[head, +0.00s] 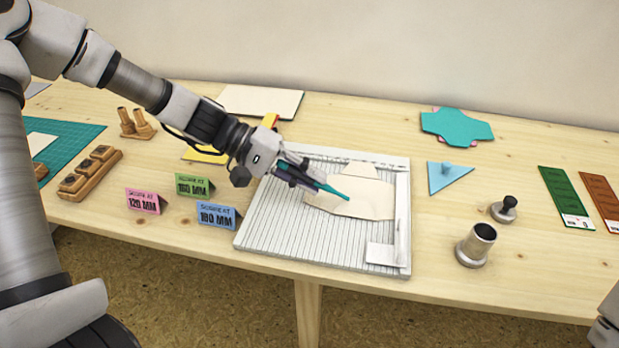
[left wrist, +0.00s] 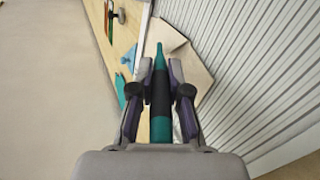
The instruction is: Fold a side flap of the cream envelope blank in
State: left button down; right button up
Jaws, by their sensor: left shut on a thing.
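The cream envelope blank (head: 368,206) lies on the grooved white scoring board (head: 275,226), with one flap (head: 360,169) pointing to the back. I cannot tell whether any flap is raised. My left gripper (head: 312,183) is shut on a teal and black pen-like tool (left wrist: 160,110). The tool's teal tip (head: 340,194) is over the left part of the blank; I cannot tell whether it touches. The gripper and tool hide part of the blank's left side. The blank also shows beyond the tool in the left wrist view (left wrist: 191,68). My right gripper is not in view.
Pink (head: 143,201), green (head: 193,186) and blue (head: 216,215) score signs stand left of the board. A metal cup (head: 476,246), a dark-knobbed weight (head: 504,209) and a blue triangle (head: 440,180) are to its right. A teal blank (head: 456,126) lies behind.

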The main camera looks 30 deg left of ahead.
pick_arm(q)
jog(key=shift+r+p, duration=1.85)
jog(key=shift+r, duration=0.85)
jog(key=shift+f, duration=0.1)
